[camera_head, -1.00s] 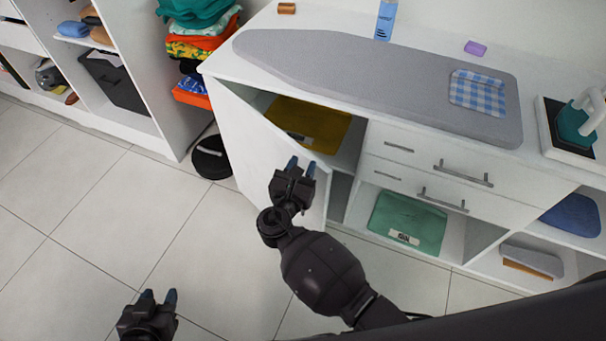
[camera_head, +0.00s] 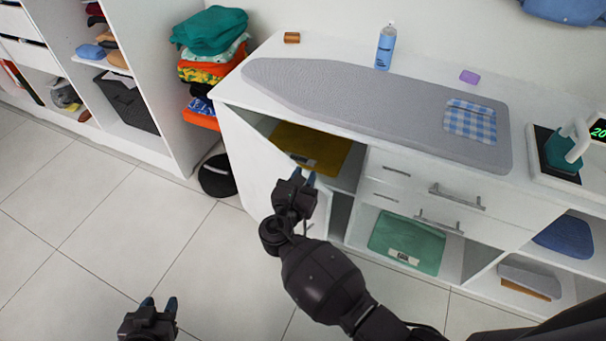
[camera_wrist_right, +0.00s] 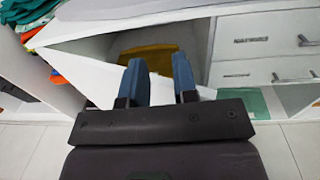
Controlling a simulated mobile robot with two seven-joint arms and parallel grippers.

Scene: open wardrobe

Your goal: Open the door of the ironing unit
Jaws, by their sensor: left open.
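The white door (camera_head: 248,160) of the ironing unit (camera_head: 226,92) stands partly open, swung out from the unit's left side. My right gripper (camera_head: 304,176) is at the door's free edge, in front of the opening, and hides part of the door. In the right wrist view its two blue fingers (camera_wrist_right: 160,72) are apart, with the white door (camera_wrist_right: 88,66) behind and to the left. Nothing shows clamped between them; whether they touch the door I cannot tell. My left gripper (camera_head: 159,308) is open and empty, low over the floor at the bottom left.
A yellow folded cloth (camera_head: 318,150) lies inside the compartment. An ironing board (camera_head: 370,105), spray bottle (camera_head: 385,46) and iron (camera_head: 563,150) are on top. Drawers (camera_head: 440,190) are to the right. A black round bin (camera_head: 216,176) stands left of the door. The floor at left is clear.

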